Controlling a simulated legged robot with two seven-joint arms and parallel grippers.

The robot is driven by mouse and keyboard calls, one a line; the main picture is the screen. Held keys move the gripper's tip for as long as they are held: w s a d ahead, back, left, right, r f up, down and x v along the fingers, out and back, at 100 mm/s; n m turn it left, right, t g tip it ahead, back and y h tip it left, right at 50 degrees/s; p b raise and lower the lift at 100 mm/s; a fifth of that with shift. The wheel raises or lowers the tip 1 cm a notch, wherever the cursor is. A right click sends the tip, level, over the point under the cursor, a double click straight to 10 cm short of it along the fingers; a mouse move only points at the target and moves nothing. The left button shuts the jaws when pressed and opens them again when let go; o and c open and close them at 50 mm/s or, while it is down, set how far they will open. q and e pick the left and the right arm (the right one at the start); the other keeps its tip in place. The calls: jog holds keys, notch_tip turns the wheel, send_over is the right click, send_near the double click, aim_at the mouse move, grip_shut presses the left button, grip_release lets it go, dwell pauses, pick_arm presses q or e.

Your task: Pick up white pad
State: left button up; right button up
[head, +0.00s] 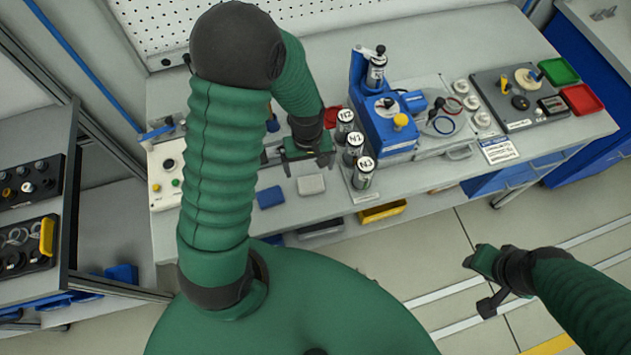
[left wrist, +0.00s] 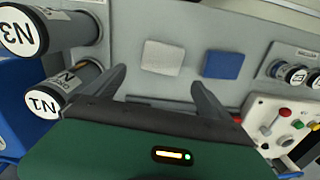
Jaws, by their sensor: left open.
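The white pad (head: 311,185) lies flat on the grey bench near its front edge, to the right of a blue pad (head: 270,197). In the left wrist view the white pad (left wrist: 164,57) shows beyond the fingertips, with the blue pad (left wrist: 223,65) beside it. My left gripper (head: 306,166) is open and empty above the bench, just behind the white pad and apart from it. Its two spread fingers show in the left wrist view (left wrist: 157,82). My right gripper (head: 477,287) is over the floor, away from the bench; its jaw state is unclear.
Canisters marked N1 (head: 353,149), N2 (head: 344,127) and N3 (head: 363,173) stand just right of the white pad. A blue press (head: 385,125) stands behind them. A control box (head: 167,174) with buttons is at the left. A yellow bin (head: 382,212) sits below the bench edge.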

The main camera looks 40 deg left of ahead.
aim_at(310, 181)
pick_arm(q)
jog(key=shift+a+f, duration=0.1)
jog(key=shift+f, duration=0.45)
jog(key=f, duration=0.2)
jog(key=s+f+p, duration=0.1)
jog(key=f, duration=0.1)
jog(key=shift+f, duration=0.35)
jog(key=shift+w+f, duration=0.2)
jog(key=shift+w, duration=0.05)
jog(key=shift+w+d, duration=0.2)
jog(key=shift+d, duration=0.25)
jog(key=shift+c, duration=0.2)
jog(key=shift+s+d+r, duration=0.1)
jog(key=shift+s+r, duration=0.05)
jog(key=shift+s, duration=0.05)
jog(key=c, duration=0.5)
jog(key=shift+c, duration=1)
jog(key=shift+a, duration=0.35)
jog(key=c, duration=0.7)
jog(key=shift+d, duration=0.1)
pick_arm(e)
jog(key=shift+s+a+r, duration=0.5)
jog(key=shift+s+r, duration=0.05)
jog(key=shift+r, duration=0.15)
jog(key=shift+r, duration=0.1)
